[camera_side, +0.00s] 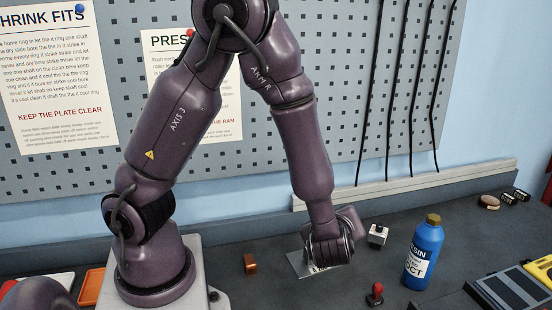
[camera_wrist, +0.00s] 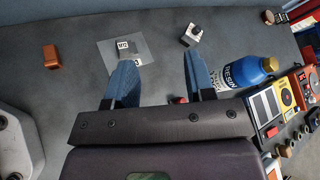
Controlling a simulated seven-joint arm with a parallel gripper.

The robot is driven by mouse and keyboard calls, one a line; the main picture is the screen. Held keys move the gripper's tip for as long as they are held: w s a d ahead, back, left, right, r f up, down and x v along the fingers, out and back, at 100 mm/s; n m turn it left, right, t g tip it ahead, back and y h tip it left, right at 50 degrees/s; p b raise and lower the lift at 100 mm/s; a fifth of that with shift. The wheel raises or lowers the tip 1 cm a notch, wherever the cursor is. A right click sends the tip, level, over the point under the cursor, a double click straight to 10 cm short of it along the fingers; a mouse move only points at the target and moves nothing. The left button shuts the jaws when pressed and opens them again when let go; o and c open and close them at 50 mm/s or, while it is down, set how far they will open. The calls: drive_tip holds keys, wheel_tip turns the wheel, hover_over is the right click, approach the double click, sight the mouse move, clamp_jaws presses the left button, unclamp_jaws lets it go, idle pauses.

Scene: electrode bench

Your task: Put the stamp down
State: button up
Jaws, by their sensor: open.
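A small dark object with a red knob (camera_side: 375,294), which looks like the stamp, stands upright on the bench in the side view, left of the blue bottle. In the wrist view only a bit of red (camera_wrist: 180,100) shows, low between my fingers and mostly hidden by the gripper body. My gripper (camera_wrist: 158,70) is open, with nothing seen held between its two blue fingers. In the side view its fingertips are hidden behind the wrist. A pale plate (camera_side: 298,262) with printed labels lies by my gripper; it also shows in the wrist view (camera_wrist: 108,57).
A blue resin bottle (camera_side: 424,255) stands to the right. A silver block (camera_side: 377,236) with a dark top is behind it, to the left. A copper-coloured block (camera_side: 250,264) lies left of the plate. Instruments (camera_side: 512,288) crowd the right front. The bench between plate and copper block is clear.

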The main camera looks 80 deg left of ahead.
drive_tip(key=s+d+r+n+h, duration=0.2)
drive_tip(key=s+r+n+h, duration=0.9)
drive_tip(key=r+n, duration=0.5)
drive_tip(key=shift+s+r+n+g, duration=0.3)
drive_tip(key=shift+s+n, duration=0.35)
drive_tip(key=shift+n, duration=0.15)
